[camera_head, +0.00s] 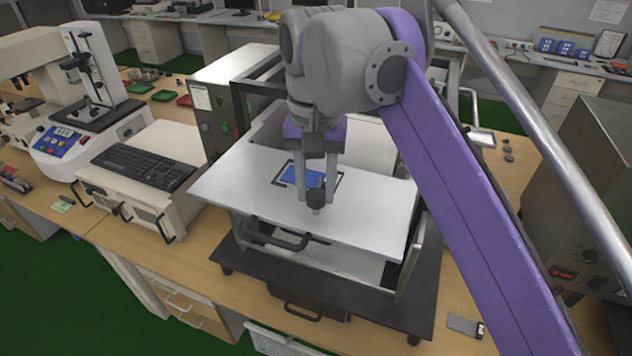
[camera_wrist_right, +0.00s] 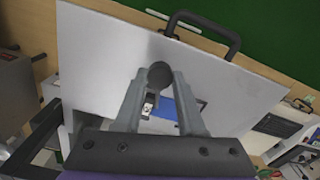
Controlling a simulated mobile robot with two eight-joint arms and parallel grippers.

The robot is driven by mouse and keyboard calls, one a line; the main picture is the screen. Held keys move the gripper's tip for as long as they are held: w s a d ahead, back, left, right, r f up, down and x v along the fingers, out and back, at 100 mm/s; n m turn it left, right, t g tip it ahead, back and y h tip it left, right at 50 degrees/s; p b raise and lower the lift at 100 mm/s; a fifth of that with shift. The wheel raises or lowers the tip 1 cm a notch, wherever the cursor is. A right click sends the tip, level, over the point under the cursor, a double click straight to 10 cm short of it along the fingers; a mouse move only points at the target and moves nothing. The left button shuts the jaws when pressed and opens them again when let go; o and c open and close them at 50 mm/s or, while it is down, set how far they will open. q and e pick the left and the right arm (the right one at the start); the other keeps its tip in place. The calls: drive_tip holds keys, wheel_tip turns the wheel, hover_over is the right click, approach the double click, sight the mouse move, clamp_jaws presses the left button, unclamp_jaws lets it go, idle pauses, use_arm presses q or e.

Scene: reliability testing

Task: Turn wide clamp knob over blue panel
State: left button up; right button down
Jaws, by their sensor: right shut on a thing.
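My right gripper (camera_head: 316,188) reaches down from above over the white plate of the test machine, its two fingers closed on a dark round clamp knob (camera_head: 316,197). In the right wrist view the knob (camera_wrist_right: 159,75) sits between the fingertips (camera_wrist_right: 158,82). The blue panel (camera_head: 300,175) lies on the white plate (camera_head: 232,190) just behind the knob, with dark bracket pieces around it. Part of the panel is hidden by the gripper; a blue strip of it shows in the right wrist view (camera_wrist_right: 165,108). My left gripper is not in view.
A black handle (camera_head: 283,238) is at the plate's front edge. A keyboard (camera_head: 143,166) on a white unit and a microscope-like instrument (camera_head: 92,75) stand to the left. A metal cabinet (camera_head: 590,190) stands at the right.

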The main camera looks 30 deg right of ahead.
sight(316, 192)
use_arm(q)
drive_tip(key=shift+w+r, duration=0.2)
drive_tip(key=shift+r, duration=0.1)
use_arm(e)
drive_tip(key=shift+m, duration=1.3)
drive_tip(key=c, duration=0.5)
unclamp_jaws()
use_arm(q)
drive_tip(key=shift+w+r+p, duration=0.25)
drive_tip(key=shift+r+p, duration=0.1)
drive_tip(key=shift+p, duration=0.05)
use_arm(e)
wheel_tip(316, 192, up, 11)
drive_tip(key=shift+f, duration=0.1)
